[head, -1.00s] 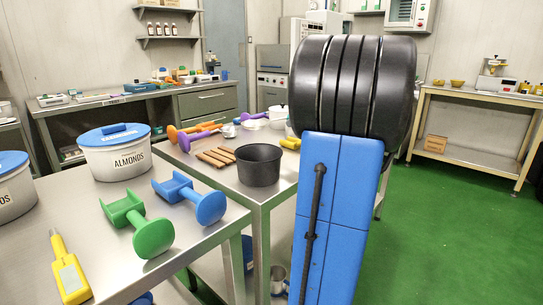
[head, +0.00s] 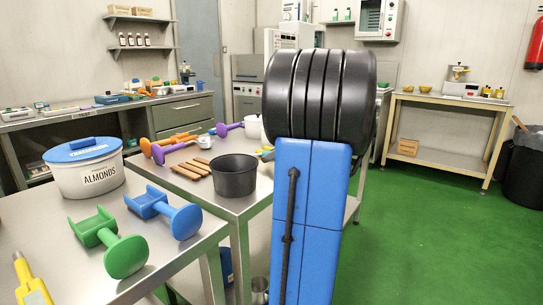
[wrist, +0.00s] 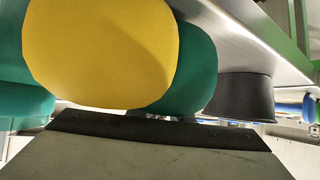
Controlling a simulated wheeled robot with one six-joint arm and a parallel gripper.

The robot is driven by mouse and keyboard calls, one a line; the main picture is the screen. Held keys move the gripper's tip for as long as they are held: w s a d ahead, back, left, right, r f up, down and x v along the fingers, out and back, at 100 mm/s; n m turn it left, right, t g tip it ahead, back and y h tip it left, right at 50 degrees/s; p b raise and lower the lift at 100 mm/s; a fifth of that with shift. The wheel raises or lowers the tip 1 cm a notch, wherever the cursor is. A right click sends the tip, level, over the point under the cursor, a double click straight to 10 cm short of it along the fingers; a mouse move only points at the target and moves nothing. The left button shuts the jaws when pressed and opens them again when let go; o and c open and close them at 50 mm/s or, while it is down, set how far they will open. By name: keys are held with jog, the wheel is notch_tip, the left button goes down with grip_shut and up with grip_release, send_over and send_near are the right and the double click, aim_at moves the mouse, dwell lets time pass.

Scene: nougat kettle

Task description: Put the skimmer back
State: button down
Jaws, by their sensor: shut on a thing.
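My gripper (wrist: 160,130) is hidden behind my blue and black arm in the head view. In the wrist view it is shut on a smooth, rounded yellow thing (wrist: 100,50), very close to the camera. Dark green rounded shapes (wrist: 195,65) show behind and beside the yellow thing; I cannot tell what they are. No skimmer can be clearly made out, and I cannot tell whether the yellow thing is part of it. A black pot (head: 233,178) stands on the steel table and also shows in the wrist view (wrist: 243,95), beyond the held thing.
The near table (head: 185,255) bears a white almonds tub (head: 85,175), green (head: 108,240) and blue (head: 162,212) spool-shaped things, and a yellow tool (head: 32,280). Brown sticks (head: 192,171) lie beside the pot. Green floor (head: 430,240) is clear at the right, before a bench (head: 445,105).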

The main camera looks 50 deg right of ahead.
jog(key=shift+f, duration=0.15)
jog(key=c, duration=1.6)
grip_release()
jog(key=shift+s+d+r, duration=0.1)
jog(key=shift+r, duration=0.15)
jog(key=v, duration=1.1)
jog(key=shift+s+d+r, duration=0.1)
jog(key=shift+s+r, duration=0.1)
jog(key=shift+s, duration=0.1)
jog(key=shift+s, duration=0.1)
